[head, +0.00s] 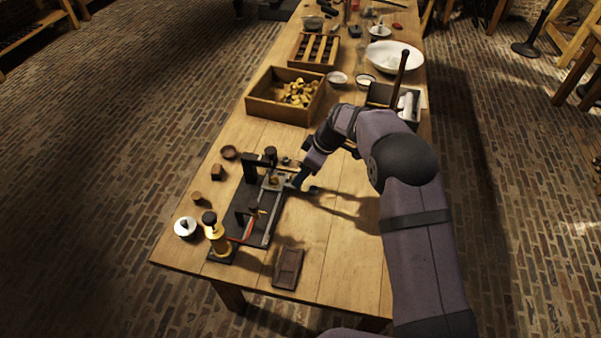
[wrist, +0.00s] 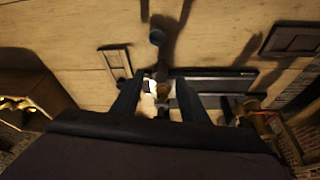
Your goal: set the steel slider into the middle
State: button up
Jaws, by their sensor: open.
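The black instrument base (head: 240,217) lies along the left part of the table, with a pale metal rail (head: 268,228) on its right side. A steel piece that looks like the slider (head: 275,183) sits at the base's far end, by a black upright. My gripper (head: 297,181) is low at the right side of that end. In the wrist view my gripper (wrist: 160,100) has its fingers apart, with a bright piece and a brown knob (wrist: 161,90) showing between them. I cannot tell whether the fingers touch them. The base (wrist: 225,84) extends right there.
A brass lamp-like stand (head: 217,238) and a white lidded jar (head: 185,227) stand near the front left. A small dark tray (head: 288,268) lies at the front. A wooden box of brass parts (head: 262,106) stands behind.

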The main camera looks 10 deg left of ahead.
jog(key=shift+x, duration=1.1)
grip_shut()
jog(key=shift+s+b, duration=1.8)
jog(key=shift+s, duration=2.2)
grip_release()
